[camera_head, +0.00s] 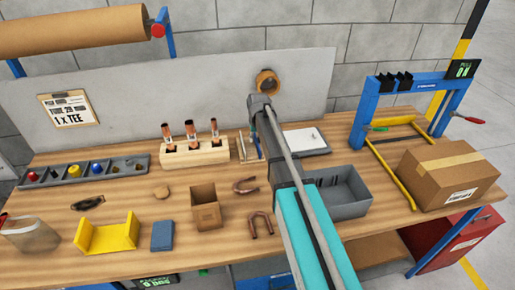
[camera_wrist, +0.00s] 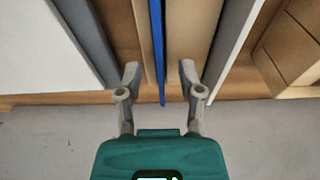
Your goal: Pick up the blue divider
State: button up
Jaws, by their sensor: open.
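The blue divider (camera_wrist: 157,45) shows in the wrist view as a thin blue strip, seen nearly edge-on, running down from the top edge. It stands between tan boards. My gripper (camera_wrist: 160,76) is open, with one grey finger on each side of the divider's lower end. I see no clear grip on it, and cannot tell whether a finger touches the tan boards. In the head view my arm covers much of the rack of thin upright pieces (camera_head: 249,147), and I cannot make out the blue divider or the fingertips there.
A wooden block with several dark-tipped tools (camera_head: 194,153) stands left of the rack. A cardboard box (camera_head: 447,173) sits far right. Copper bends (camera_head: 260,225) lie in front. A grey panel (camera_head: 180,98) stands behind.

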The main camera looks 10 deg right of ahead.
jog(key=shift+w+f+b, duration=0.1)
jog(key=shift+f+b, duration=0.35)
jog(key=shift+f, duration=0.25)
grip_shut()
dwell(0.3)
